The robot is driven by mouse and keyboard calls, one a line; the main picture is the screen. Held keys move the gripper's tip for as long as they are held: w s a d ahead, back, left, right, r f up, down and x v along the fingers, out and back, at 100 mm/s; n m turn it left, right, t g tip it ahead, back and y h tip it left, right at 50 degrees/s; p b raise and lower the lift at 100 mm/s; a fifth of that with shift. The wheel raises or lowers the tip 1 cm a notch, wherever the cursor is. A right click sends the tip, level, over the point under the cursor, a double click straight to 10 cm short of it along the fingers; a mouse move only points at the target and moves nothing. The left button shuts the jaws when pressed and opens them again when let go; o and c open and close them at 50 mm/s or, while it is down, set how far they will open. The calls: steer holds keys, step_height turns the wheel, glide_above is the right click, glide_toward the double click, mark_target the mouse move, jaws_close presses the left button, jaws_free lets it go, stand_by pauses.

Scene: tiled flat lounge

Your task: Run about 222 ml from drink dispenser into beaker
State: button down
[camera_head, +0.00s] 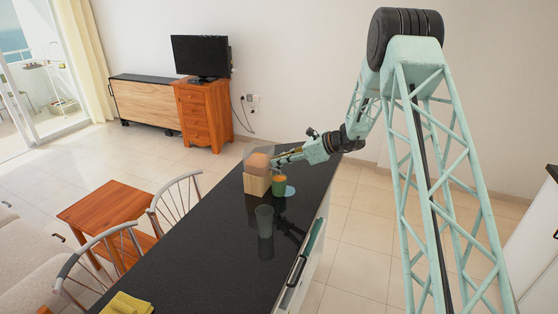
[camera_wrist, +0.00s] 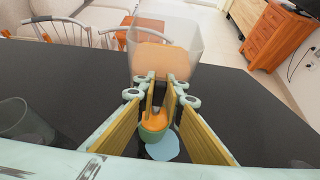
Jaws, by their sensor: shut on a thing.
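The drink dispenser (camera_head: 256,183) has a wooden base and a clear tank holding orange drink. It stands on the dark counter; its tank (camera_wrist: 160,50) also shows in the wrist view. A green beaker (camera_head: 279,191) stands close in front of it, with orange drink visible inside; it also shows in the wrist view (camera_wrist: 150,134), below my fingers. My gripper (camera_head: 276,160) is at the dispenser's front, above the beaker. In the wrist view my gripper (camera_wrist: 161,82) is shut on what seems to be the dispenser's tap, mostly hidden by the fingers.
A light-blue flat disc (camera_head: 290,191) lies beside the beaker. A grey-green transparent glass (camera_head: 264,221) stands nearer on the counter (camera_head: 200,246). A yellow cloth (camera_head: 127,304) lies at the near end. Chairs (camera_head: 178,198) stand along the left side. The counter between glass and cloth is clear.

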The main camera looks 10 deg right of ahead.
stand_by(0.3)
steer(key=c, duration=2.7)
jaws_free()
steer(key=v, duration=1.2)
